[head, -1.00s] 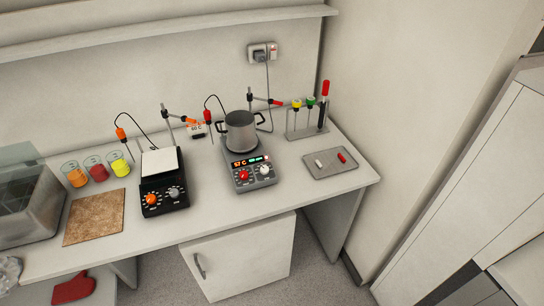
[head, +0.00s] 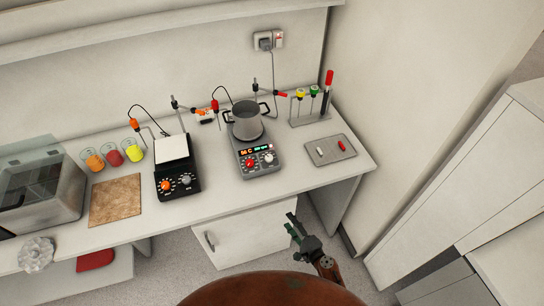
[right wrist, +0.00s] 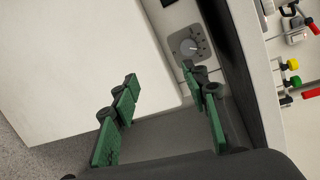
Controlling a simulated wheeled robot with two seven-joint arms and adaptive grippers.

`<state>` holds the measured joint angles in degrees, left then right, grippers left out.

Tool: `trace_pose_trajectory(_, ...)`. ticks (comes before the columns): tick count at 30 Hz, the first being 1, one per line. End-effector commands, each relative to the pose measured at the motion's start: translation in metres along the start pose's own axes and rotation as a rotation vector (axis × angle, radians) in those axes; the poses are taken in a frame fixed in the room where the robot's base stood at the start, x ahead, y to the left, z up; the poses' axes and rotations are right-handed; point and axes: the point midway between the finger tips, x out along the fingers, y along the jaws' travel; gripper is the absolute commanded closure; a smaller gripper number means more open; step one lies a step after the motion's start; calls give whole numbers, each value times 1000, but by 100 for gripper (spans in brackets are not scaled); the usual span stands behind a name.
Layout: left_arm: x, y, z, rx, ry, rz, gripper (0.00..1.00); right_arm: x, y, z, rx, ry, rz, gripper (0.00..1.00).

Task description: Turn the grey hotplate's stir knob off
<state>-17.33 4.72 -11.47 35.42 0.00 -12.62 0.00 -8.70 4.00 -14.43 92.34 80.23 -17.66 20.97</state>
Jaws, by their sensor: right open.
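The grey hotplate (head: 262,170) stands on the bench with a steel pot (head: 247,120) on its plate. Its front has a lit display (head: 256,149), a red knob (head: 250,163) at left and a white knob (head: 268,158) at right. The knob pointers are too small to read. My right gripper (head: 291,228) is open and empty, in front of and lower than the bench edge, apart from the hotplate. In the right wrist view its green fingers (right wrist: 160,76) are spread.
A black hotplate (head: 178,188) with an orange and a grey knob stands to the left. A white cabinet (head: 250,236) is under the bench. Bare bench lies before the grey hotplate.

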Motion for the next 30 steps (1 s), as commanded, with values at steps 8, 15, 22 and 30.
trace_pose_trajectory(8,-29,-2,-10,0,11,-1,60,7,-189,68,277,-157,-288,58)
trace_pose_trajectory(15,-34,0,-12,-1,13,1,60,24,-251,77,648,-174,-405,58)
trace_pose_trajectory(22,-35,1,-12,-1,13,2,60,62,-241,58,1099,-71,-401,58)
trace_pose_trajectory(30,-36,1,-12,-1,13,2,60,86,-221,52,1383,17,-356,58)
